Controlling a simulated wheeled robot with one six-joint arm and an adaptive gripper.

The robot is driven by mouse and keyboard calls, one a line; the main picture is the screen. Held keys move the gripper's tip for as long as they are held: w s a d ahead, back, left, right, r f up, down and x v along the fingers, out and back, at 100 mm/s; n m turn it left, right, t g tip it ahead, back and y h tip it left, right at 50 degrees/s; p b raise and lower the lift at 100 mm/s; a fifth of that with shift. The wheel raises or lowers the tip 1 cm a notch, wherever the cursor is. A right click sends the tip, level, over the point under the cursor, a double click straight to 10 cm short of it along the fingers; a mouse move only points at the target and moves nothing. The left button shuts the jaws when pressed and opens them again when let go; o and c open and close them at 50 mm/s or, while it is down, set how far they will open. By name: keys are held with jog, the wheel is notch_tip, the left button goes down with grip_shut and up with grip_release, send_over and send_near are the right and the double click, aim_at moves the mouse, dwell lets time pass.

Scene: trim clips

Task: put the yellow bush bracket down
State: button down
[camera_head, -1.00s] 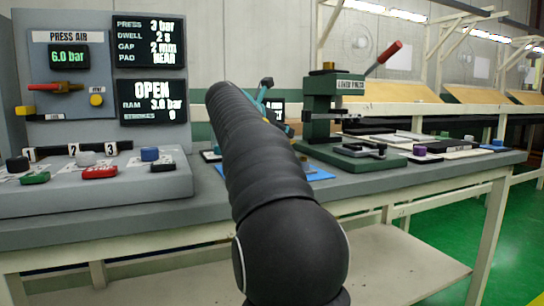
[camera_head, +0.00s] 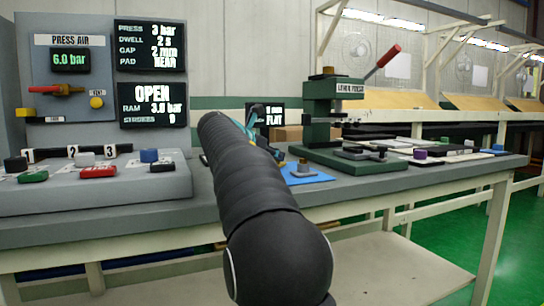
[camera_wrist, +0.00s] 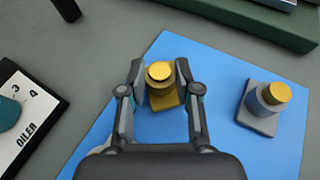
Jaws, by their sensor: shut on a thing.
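The yellow bush bracket (camera_wrist: 168,101) has a square base and a round top, and is between the fingers of my gripper (camera_wrist: 160,73) in the wrist view. The gripper is shut on it. The bracket is over the blue mat (camera_wrist: 215,77); I cannot tell whether its base touches the mat. In the head view my arm hides the bracket and most of the gripper, and part of the blue mat (camera_head: 318,179) shows beside the arm.
A grey bracket with a yellow top (camera_wrist: 259,112) stands on the mat, right of my gripper. An oiler card (camera_wrist: 35,120) lies to the left. The green lever press (camera_head: 322,115) stands behind the mat. The button panel (camera_head: 95,187) is at left.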

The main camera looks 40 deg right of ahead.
jog(key=c, duration=0.8)
grip_release()
jog(key=shift+f, duration=0.1)
jog(key=shift+a+r, duration=0.1)
jog(key=shift+r, duration=0.1)
jog(key=p+v, duration=0.1)
jog(key=v, duration=1.1)
